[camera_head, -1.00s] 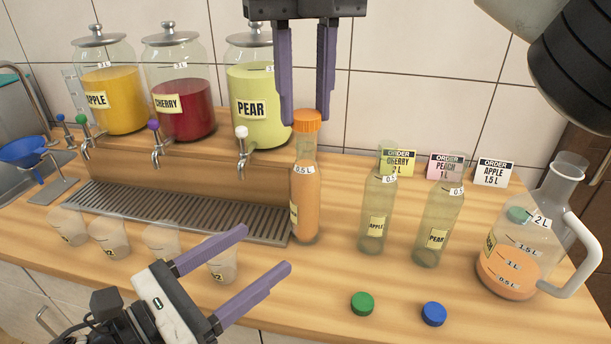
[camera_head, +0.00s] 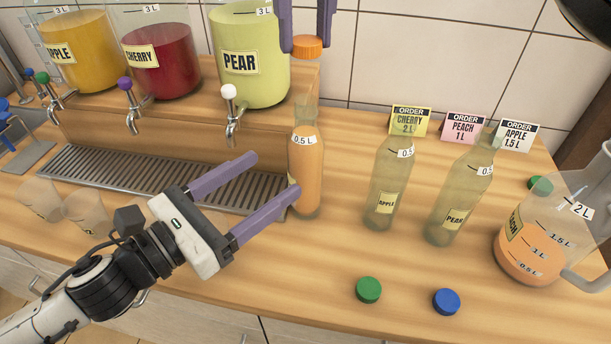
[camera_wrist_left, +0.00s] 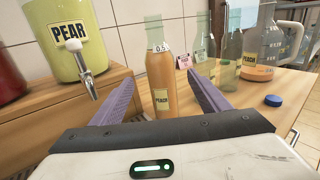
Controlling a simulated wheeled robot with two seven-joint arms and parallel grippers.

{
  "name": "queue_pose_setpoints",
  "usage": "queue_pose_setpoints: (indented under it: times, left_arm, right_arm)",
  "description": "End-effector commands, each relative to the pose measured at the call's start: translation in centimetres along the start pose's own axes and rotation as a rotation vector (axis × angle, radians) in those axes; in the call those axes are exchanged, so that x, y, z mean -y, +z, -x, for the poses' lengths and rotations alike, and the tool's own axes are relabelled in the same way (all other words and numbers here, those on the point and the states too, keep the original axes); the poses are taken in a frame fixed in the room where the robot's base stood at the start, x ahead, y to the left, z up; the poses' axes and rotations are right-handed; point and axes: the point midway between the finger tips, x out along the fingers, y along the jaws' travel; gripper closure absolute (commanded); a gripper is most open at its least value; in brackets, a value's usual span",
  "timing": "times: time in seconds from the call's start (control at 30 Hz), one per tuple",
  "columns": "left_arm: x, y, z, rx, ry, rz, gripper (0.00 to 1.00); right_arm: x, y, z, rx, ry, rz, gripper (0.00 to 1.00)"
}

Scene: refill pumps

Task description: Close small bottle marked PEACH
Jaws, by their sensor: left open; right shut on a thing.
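The small PEACH bottle (camera_head: 306,165), filled with orange juice, stands upright on the counter. In the left wrist view its label faces me, and the bottle (camera_wrist_left: 160,78) has an uncapped neck. My right gripper (camera_head: 307,42) is shut on the orange cap (camera_head: 307,48), which is above the bottle's neck and looks apart from it. Only the fingers of that gripper show, at the top edge. My left gripper (camera_head: 275,176) is open, low at the bottle's left. In the wrist view the bottle appears between its fingers, slightly beyond the tips.
Empty APPLE (camera_head: 388,190) and PEAR (camera_head: 458,205) bottles stand to the right, near a peach jug (camera_head: 530,250). Green (camera_head: 368,290) and blue (camera_head: 446,301) caps lie in front. The drip tray (camera_head: 120,178) and PEAR dispenser (camera_head: 250,75) are to the left.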

Motion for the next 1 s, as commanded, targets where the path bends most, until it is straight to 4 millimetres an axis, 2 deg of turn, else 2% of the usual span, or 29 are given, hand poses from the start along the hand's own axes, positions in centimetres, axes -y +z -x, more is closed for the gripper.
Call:
queue_pose_setpoints:
  times: [0.3,0.5,0.7,1.0]
  left_arm:
    - [0.1,0.2,-6.1,0.003,-0.002,-0.001,0.31]
    - [0.0,0.1,-8.8,0.001,-0.001,-0.001,0.31]
    - [0.1,0.0,-10.0,-0.001,-0.002,-0.002,0.31]
    - [0.1,0.0,-10.1,-0.001,-0.002,-0.002,0.32]
  right_arm:
    - [0.0,0.0,0.0,0.0,0.0,0.0,0.92]
    - [0.0,0.0,0.0,0.0,0.0,0.0,0.92]
    - [0.0,0.0,0.0,0.0,0.0,0.0,0.92]
    - [0.0,0.0,0.0,0.0,0.0,0.0,0.92]
